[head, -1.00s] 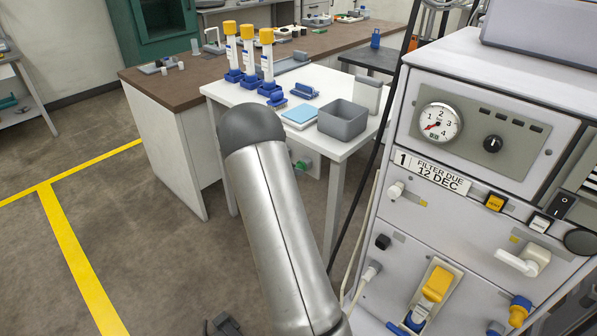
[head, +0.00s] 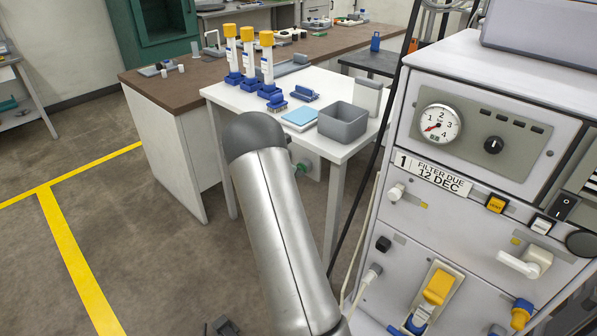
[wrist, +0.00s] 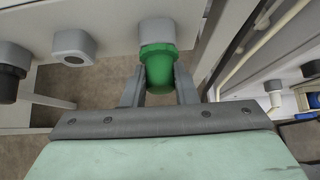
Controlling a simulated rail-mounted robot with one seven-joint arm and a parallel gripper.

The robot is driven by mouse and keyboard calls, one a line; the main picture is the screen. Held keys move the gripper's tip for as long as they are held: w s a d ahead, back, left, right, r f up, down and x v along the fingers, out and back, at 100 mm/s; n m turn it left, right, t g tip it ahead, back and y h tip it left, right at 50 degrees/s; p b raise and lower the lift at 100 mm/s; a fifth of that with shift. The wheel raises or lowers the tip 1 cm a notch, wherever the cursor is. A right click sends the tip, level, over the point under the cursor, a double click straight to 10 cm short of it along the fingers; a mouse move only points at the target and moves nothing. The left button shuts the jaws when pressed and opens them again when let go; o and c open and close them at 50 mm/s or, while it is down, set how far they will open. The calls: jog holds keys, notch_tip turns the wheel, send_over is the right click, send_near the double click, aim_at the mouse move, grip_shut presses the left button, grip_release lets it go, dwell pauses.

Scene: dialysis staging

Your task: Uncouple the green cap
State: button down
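The green cap (wrist: 160,65) sits on a pale grey round fitting (wrist: 156,31) in the wrist view, with a wider collar against the fitting and a narrower body towards me. The fingers of my gripper (wrist: 160,88) stand on either side of the cap's body, very close to it. I cannot tell whether they press on it. In the head view a small part of the green cap (head: 301,168) shows on a panel under the white table. My arm hides the gripper there.
A bare grey fitting (wrist: 73,46) and a black-capped one (wrist: 10,82) are left of the cap. The white table (head: 340,149) carries yellow-capped tubes (head: 248,55) and a grey bin (head: 342,121). The machine (head: 480,150), with hoses and connectors, stands close on the right.

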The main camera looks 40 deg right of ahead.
jog(key=shift+a, duration=0.15)
jog(key=shift+s+a, duration=0.1)
jog(key=shift+a, duration=0.5)
jog(key=shift+a, duration=0.25)
jog(key=shift+s+a+b, duration=0.15)
jog(key=shift+a+b, duration=0.1)
jog(key=shift+a, duration=0.85)
jog(key=shift+s+a+b, duration=0.15)
jog(key=shift+a+b, duration=0.05)
jog(key=shift+a, duration=0.85)
